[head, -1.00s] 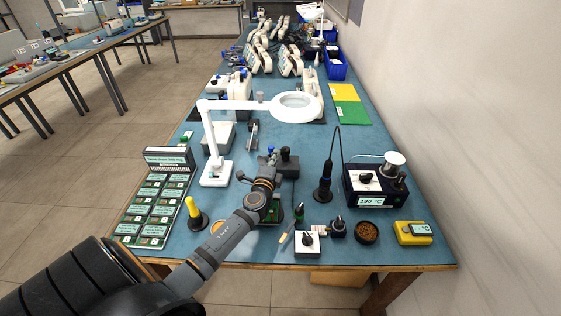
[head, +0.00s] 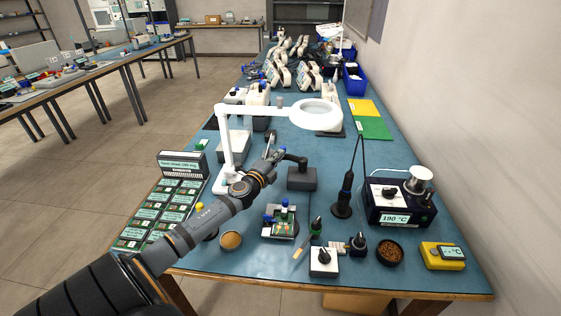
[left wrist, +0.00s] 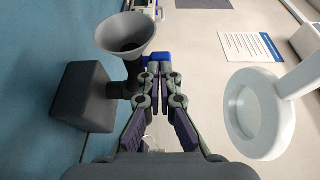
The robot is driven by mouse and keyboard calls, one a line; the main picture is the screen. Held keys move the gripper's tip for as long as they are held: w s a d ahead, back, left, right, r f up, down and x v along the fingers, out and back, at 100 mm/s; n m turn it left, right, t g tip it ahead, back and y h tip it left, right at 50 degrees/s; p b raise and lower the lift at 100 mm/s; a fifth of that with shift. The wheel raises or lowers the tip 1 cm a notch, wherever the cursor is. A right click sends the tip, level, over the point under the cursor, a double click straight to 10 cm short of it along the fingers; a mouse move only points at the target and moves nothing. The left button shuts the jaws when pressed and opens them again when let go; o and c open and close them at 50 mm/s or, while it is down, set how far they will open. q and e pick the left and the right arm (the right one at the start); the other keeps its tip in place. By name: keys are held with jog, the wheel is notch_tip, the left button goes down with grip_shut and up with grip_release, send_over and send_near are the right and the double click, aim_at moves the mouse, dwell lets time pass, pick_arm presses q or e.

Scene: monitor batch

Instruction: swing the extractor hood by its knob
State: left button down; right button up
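The extractor hood has a dark grey box base (head: 302,179) on the blue bench, with a dark jointed pipe. In the left wrist view its grey funnel (left wrist: 126,35) and box (left wrist: 82,97) are at the left. The blue knob (left wrist: 157,57) shows right at my left fingertips, partly covered by them. My left gripper (head: 271,147) reaches in from the left beside the hood's pipe and hides the knob in the head view. Its fingers (left wrist: 159,78) are close together and look shut at the knob. My right gripper is not in view.
A white magnifier lamp (head: 226,150) stands just left of the gripper, its ring (left wrist: 262,113) close by in the wrist view. A circuit-board holder (head: 281,222), soldering iron (head: 344,192) and black soldering station (head: 398,202) stand nearer and right.

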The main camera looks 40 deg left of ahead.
pick_arm(q)
jog(key=shift+w+a, duration=0.1)
jog(key=shift+a, duration=0.2)
dwell(0.4)
jog(key=s+d, duration=0.1)
jog(key=s, duration=0.6)
jog(key=shift+s+d, duration=0.2)
